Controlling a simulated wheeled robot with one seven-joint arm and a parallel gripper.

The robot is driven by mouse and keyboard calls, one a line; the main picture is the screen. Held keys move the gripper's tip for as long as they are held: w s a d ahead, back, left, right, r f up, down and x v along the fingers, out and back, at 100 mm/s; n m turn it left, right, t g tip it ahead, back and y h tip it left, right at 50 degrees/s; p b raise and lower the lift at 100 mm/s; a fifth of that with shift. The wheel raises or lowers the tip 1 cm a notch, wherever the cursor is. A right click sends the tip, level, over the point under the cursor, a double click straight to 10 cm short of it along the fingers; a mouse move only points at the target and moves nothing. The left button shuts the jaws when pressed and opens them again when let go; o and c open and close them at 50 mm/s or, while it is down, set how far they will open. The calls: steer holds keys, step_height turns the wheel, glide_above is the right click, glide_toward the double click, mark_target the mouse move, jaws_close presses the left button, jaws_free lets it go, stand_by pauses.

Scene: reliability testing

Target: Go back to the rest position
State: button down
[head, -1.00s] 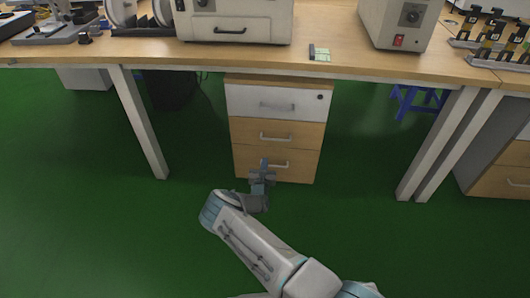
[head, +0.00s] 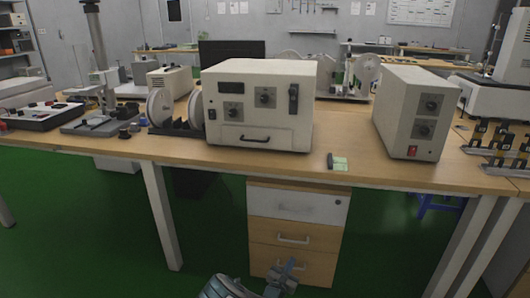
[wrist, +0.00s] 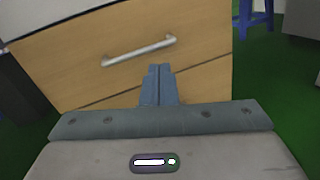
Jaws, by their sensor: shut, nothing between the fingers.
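My gripper (head: 287,272) is at the bottom of the head view, in front of the lower drawers of a cabinet under the table. In the wrist view my gripper (wrist: 158,84) has its two fingers together, with nothing between them. The drawer cabinet (head: 280,230) has a white top drawer and wooden lower drawers, all looking closed. A drawer handle (wrist: 138,50) shows just beyond the fingertips in the wrist view, apart from them. Most of my arm is below the head view.
A long wooden table (head: 345,125) carries a large beige instrument (head: 262,108), a smaller beige box (head: 412,112) and a small green-labelled item (head: 338,162). White table legs (head: 160,215) stand either side of the cabinet. A blue stool (wrist: 253,17) is at the right. Green floor is open at left.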

steer(key=s+d+r+m+g+h+p, duration=0.1)
steer(key=s+d+r+m+g+p, duration=0.35)
steer(key=r, duration=0.65)
steer(key=s+d+r+m+g+h+p, duration=0.2)
steer(key=s+d+r+m+g, duration=0.25)
steer(key=r+m, duration=0.5)
steer(key=s+d+r+m+g+h+p, duration=0.1)
steer(key=s+d+r+m+g+p, duration=0.35)
steer(key=r, duration=0.85)
steer(key=s+a+r+m+y+p, duration=0.3)
steer(key=s+r+y+p, duration=0.1)
steer(key=s+r, duration=0.4)
steer(key=s+a+r+m+y+p, duration=0.2)
steer(key=s+r+m+y+p, duration=0.2)
steer(key=s+r, duration=0.5)
steer(key=s+a+r+m+y+p, duration=0.3)
steer(key=s+r, duration=0.6)
steer(key=r, duration=0.4)
steer(key=shift+a+y+p, duration=0.35)
steer(key=shift+y+p, duration=0.35)
steer(key=shift+p, duration=0.5)
